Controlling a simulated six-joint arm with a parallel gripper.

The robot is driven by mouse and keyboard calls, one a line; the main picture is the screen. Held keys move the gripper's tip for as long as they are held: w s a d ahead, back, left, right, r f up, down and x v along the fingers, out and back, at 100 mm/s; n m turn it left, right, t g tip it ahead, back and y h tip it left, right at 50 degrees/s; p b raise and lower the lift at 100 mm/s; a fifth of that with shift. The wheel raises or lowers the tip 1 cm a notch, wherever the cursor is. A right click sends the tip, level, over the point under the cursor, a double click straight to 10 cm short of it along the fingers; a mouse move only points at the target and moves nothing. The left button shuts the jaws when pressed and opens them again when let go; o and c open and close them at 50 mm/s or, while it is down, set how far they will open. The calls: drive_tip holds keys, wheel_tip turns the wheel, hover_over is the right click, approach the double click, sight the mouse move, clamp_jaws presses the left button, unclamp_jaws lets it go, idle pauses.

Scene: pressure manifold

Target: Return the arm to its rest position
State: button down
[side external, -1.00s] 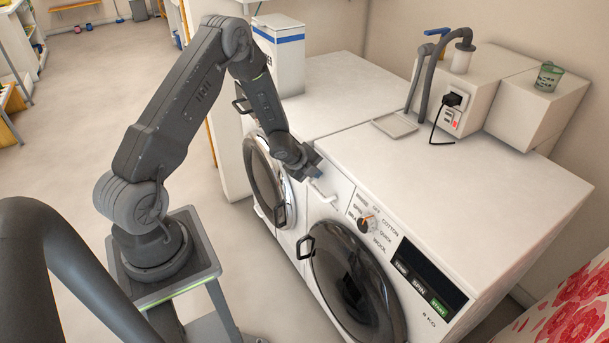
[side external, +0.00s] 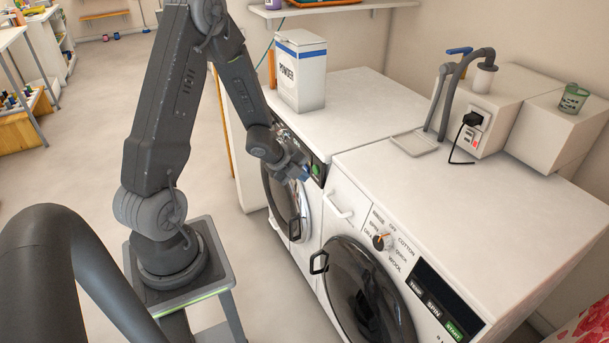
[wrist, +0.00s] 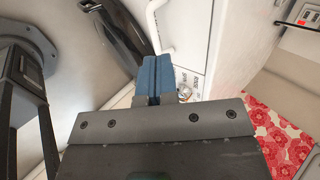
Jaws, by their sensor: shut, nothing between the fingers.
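My gripper (side external: 303,172) is in front of the two white machines, near the left machine's panel, up and left of the drawer handle (side external: 338,207) of the right machine. In the wrist view its blue fingers (wrist: 156,80) are pressed together with nothing between them. The white drawer handle also shows in the wrist view (wrist: 158,28), beyond the fingers. My gripper looks apart from the machines, though the exact gap to the left one is hard to tell.
The right washing machine (side external: 480,215) has a closed dark door (side external: 365,295) and a dial (side external: 381,241). The left machine (side external: 350,95) carries a powder box (side external: 301,72). A grey hose (side external: 445,85) and plug stand behind. Open floor (side external: 85,130) lies to the left.

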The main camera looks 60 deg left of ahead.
drive_tip(key=d+r+n+y, duration=0.2)
drive_tip(key=d+r+n, duration=0.15)
drive_tip(key=r, duration=0.45)
drive_tip(key=d+r+n+y, duration=0.2)
drive_tip(key=r+n, duration=0.3)
drive_tip(key=r, duration=0.2)
drive_tip(key=s+d+r+n+g+h, duration=0.1)
drive_tip(key=s+d+r+n+h, duration=0.1)
drive_tip(key=s+d+r+n, duration=0.2)
drive_tip(key=s+d+r+n+g+h, duration=0.1)
drive_tip(key=s+d+r+n, duration=0.4)
drive_tip(key=s+d, duration=0.6)
drive_tip(key=shift+d+r+h, duration=0.2)
drive_tip(key=shift+r+h, duration=0.1)
drive_tip(key=shift+h, duration=0.2)
drive_tip(key=c, duration=1.8)
unclamp_jaws()
drive_tip(key=shift+n, duration=0.25)
